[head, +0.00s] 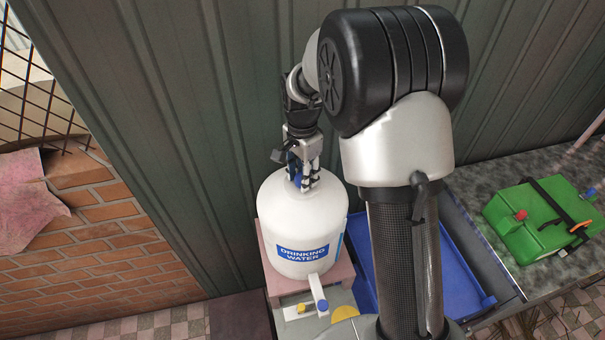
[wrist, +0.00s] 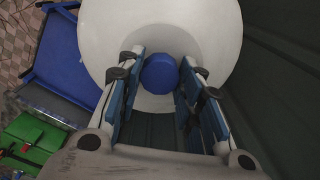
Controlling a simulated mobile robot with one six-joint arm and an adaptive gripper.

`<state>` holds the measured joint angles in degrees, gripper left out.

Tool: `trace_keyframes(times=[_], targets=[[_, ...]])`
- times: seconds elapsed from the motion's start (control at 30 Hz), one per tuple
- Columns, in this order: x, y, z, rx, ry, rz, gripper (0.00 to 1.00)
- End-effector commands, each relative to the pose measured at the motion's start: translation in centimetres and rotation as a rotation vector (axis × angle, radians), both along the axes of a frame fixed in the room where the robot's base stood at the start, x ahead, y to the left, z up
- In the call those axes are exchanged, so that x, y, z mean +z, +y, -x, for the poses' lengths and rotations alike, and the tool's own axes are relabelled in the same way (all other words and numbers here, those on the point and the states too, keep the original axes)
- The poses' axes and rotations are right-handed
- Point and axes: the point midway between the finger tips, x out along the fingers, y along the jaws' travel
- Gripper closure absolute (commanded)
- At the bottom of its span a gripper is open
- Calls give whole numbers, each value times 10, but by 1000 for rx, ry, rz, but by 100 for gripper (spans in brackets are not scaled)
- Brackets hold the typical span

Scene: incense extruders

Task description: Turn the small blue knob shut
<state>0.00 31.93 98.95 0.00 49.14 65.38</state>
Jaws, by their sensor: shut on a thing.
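A white jug (head: 300,215) labelled "DRINKING WATER" stands upright, with a round blue knob (wrist: 160,74) on its top. My gripper (head: 304,182) reaches down onto the jug's top and is shut on this blue knob, one finger on each side in the wrist view. In the head view the fingers mostly hide the knob, and only a little blue shows between them. A white tap (head: 316,287) with a small blue end (head: 322,305) sticks out low at the jug's front, apart from my gripper. Whether either blue part is turned shut cannot be told.
The jug stands on a pinkish stool (head: 344,272). A small yellow part (head: 302,308) lies below the tap. A blue tray (head: 455,265) is to the right, and a green case (head: 525,235) rests on a grey counter (head: 465,180). A corrugated wall (head: 200,120) rises close behind.

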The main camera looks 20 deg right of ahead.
Motion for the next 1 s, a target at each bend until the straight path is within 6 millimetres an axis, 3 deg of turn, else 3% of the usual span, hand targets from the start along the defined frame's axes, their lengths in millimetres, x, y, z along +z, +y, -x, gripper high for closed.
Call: trace_keyframes(times=[0.63,0.67,1.0], targets=[[0,0,0,-54,-1,0,90],[0,0,0,-54,-1,0,66],[0,0,0,-52,-1,0,46]])
